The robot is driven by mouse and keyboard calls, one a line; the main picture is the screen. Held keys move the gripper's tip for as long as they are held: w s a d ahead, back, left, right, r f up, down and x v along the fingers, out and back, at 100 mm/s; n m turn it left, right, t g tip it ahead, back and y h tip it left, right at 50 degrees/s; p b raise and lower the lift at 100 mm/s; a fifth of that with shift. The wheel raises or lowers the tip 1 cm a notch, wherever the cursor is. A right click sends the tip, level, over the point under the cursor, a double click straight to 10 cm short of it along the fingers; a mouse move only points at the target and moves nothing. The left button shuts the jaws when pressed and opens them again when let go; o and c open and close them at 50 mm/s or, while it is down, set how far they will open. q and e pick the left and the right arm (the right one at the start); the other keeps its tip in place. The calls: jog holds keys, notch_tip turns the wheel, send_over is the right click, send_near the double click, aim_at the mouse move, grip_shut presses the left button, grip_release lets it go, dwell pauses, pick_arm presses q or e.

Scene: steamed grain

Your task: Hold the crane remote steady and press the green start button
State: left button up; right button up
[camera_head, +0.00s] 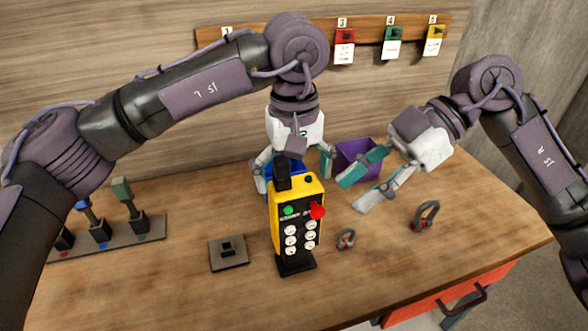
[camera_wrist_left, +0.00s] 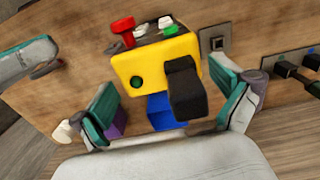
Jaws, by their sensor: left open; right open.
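The crane remote (camera_head: 297,218) is yellow and black and stands upright on a black base on the table. Its front has a green button (camera_head: 288,210), a red knob (camera_head: 317,211) and several white buttons. My left gripper (camera_head: 292,172) is open behind and above the remote's top. In the left wrist view the remote (camera_wrist_left: 157,70) lies between my open left fingers (camera_wrist_left: 170,105), with no clear contact visible. My right gripper (camera_head: 352,194) is open and empty to the right of the remote, its fingers pointing left towards it.
A blue container (camera_head: 268,170) and a purple bin (camera_head: 352,157) stand behind the remote. Two shackles (camera_head: 346,239) (camera_head: 426,216) lie to the right. A small dark plate (camera_head: 228,252) lies left. A rack with coloured handles (camera_head: 100,233) stands far left. Tags hang on a wall rail (camera_head: 370,32).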

pick_arm(q)
jog(key=shift+c, duration=0.3)
jog(key=c, duration=1.3)
jog(key=shift+c, duration=0.3)
pick_arm(e)
grip_shut()
